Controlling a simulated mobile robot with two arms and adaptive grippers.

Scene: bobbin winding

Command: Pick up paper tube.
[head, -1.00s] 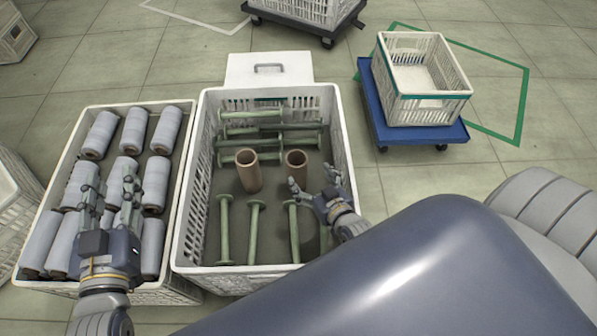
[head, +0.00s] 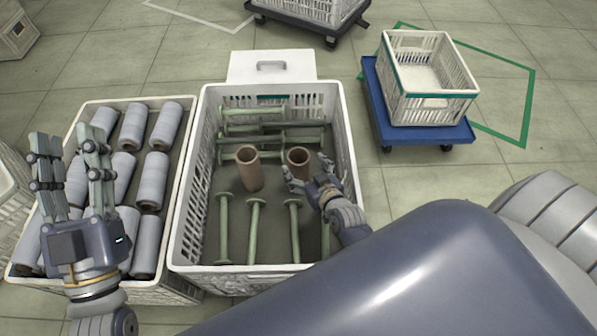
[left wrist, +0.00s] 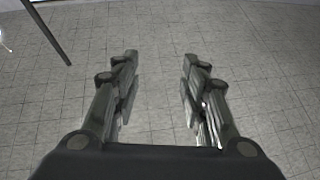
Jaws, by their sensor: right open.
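Two brown paper tubes stand upright in the middle crate. The left paper tube (head: 249,171) is clear of both grippers. The right paper tube (head: 298,161) is just beyond my right gripper (head: 306,178). My right gripper is open, its fingers inside the crate close to the near side of that tube. Whether they touch it I cannot tell. My left gripper (head: 70,165) is open and empty above the left crate, with its fingers pointing away from me. In the left wrist view its two fingers (left wrist: 158,90) are apart with only floor beyond them.
The middle white crate (head: 176,215) also holds several green bobbins (head: 255,230). The left crate (head: 187,150) holds several wound grey bobbins (head: 154,180). An empty white crate (head: 432,110) sits on a blue dolly (head: 378,105) at the right. Open floor lies between.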

